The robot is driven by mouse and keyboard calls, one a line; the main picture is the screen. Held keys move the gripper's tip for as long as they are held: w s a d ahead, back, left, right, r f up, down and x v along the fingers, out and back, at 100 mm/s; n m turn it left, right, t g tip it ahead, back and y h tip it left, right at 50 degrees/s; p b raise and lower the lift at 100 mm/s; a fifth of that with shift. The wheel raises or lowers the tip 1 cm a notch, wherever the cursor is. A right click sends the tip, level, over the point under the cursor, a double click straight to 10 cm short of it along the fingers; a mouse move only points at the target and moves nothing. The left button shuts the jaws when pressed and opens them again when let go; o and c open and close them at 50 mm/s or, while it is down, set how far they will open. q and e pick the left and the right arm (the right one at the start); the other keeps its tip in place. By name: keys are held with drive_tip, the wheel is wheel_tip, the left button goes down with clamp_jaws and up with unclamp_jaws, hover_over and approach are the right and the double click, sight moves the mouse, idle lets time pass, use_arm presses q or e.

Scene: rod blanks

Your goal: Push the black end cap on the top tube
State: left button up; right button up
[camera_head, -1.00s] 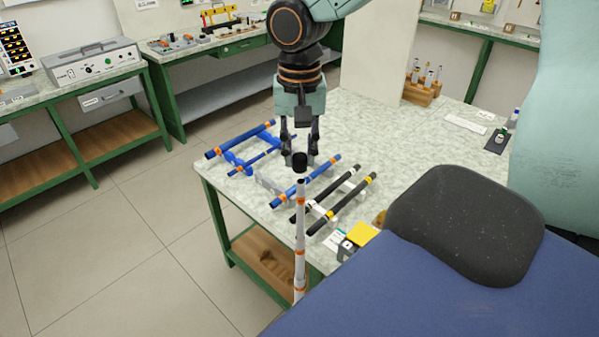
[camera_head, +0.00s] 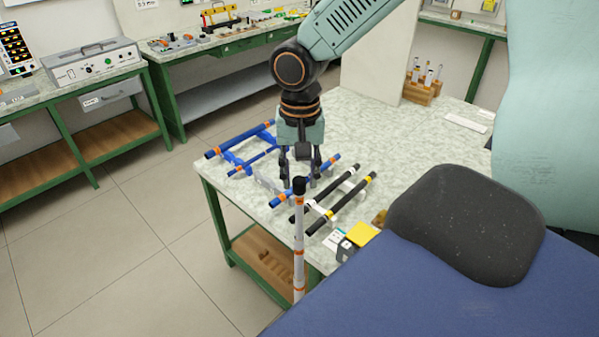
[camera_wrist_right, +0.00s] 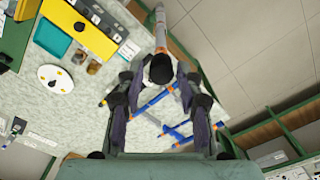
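The black end cap (camera_head: 299,186) sits on the upper end of the upright white tube with orange bands (camera_head: 299,245), with no gap showing between them. My right gripper (camera_head: 300,181) points down around the cap. Its fingers stand apart, one on each side. The tube runs away behind the cap there. My left gripper is not in view.
Blue tubes (camera_head: 240,138) and black tubes (camera_head: 345,202) lie on racks on the table (camera_head: 380,130) behind the upright tube. A yellow-topped item (camera_head: 363,234) is near the table's front edge. A wooden rack (camera_head: 422,92) stands farther back.

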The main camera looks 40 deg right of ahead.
sight(298, 179)
drive_tip(key=shift+o, duration=0.8)
drive_tip(key=shift+s+a+r, duration=0.1)
drive_tip(key=shift+w, duration=0.25)
drive_tip(key=shift+w+r, duration=0.1)
drive_tip(key=shift+r, duration=0.3)
wheel_tip(298, 179, up, 11)
drive_tip(key=s+a+f+n+y, duration=0.15)
drive_tip(key=a+f, duration=0.35)
drive_tip(key=f, duration=0.6)
drive_tip(key=s+a+f+n, duration=0.25)
drive_tip(key=a+f, duration=0.25)
drive_tip(key=f, duration=0.7)
drive_tip(key=s+f+n, duration=0.2)
drive_tip(key=s+f, duration=0.4)
drive_tip(key=s, duration=0.3)
drive_tip(key=s+a+f+n+h, duration=0.1)
drive_tip(key=s+f, duration=0.6)
drive_tip(key=s, duration=0.2)
drive_tip(key=shift+s+a+f+n, duration=0.15)
drive_tip(key=shift+f+n, duration=0.1)
drive_tip(key=shift+n, duration=0.15)
